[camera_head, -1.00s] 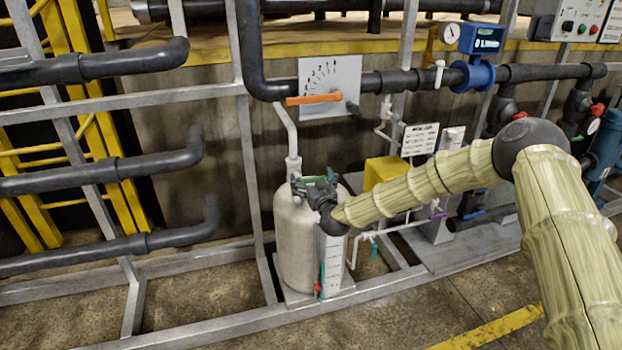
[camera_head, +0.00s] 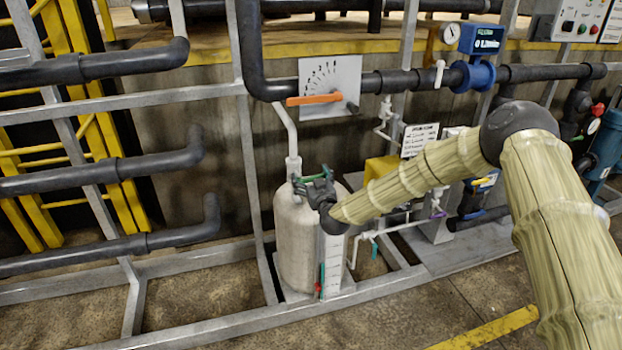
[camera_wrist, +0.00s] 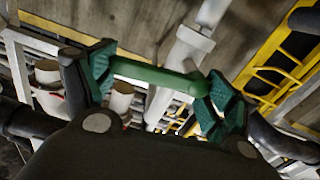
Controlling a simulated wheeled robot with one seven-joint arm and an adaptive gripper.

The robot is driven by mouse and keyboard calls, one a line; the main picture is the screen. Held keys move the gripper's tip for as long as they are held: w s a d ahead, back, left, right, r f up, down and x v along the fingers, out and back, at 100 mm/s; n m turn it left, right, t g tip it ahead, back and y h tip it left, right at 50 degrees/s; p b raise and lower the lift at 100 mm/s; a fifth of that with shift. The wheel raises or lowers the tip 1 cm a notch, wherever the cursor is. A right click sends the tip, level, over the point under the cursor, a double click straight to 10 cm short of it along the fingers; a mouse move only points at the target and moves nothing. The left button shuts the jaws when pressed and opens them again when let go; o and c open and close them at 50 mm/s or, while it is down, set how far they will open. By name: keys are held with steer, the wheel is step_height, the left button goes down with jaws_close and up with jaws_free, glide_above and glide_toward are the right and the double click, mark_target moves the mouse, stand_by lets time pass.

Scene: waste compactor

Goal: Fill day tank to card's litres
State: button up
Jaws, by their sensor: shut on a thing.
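The day tank (camera_head: 296,250) is a pale, upright cylinder at the foot of the frame, with a white pipe (camera_head: 291,135) coming down to its top. A white strip with marks (camera_head: 332,262) stands at its front right. My gripper (camera_head: 312,184) is at the tank's top by the pipe. In the wrist view my gripper (camera_wrist: 157,88) is shut on a green lever (camera_wrist: 150,74), which lies across between its green pads. In the head view my gripper hides most of the lever. A white card (camera_head: 419,139) hangs to the right; its print is too small to read.
An orange lever (camera_head: 313,99) lies roughly level on a marked plate (camera_head: 345,75) above. A blue meter (camera_head: 481,40) sits on the dark pipe. A yellow box (camera_head: 378,172) is partly behind my arm. Grey frame rails (camera_head: 180,333) cross the floor in front.

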steer(key=shift+s+a+r+n, duration=0.15)
steer(key=shift+r+n, duration=0.1)
steer(key=shift+n, duration=0.6)
steer(key=shift+w+a+r+n, duration=0.1)
steer(key=shift+r+n, duration=0.1)
steer(key=shift+n, duration=0.65)
steer(key=o, duration=1.3)
steer(key=shift+s, duration=0.1)
steer(key=v, duration=1.2)
steer(key=shift+r, duration=0.1)
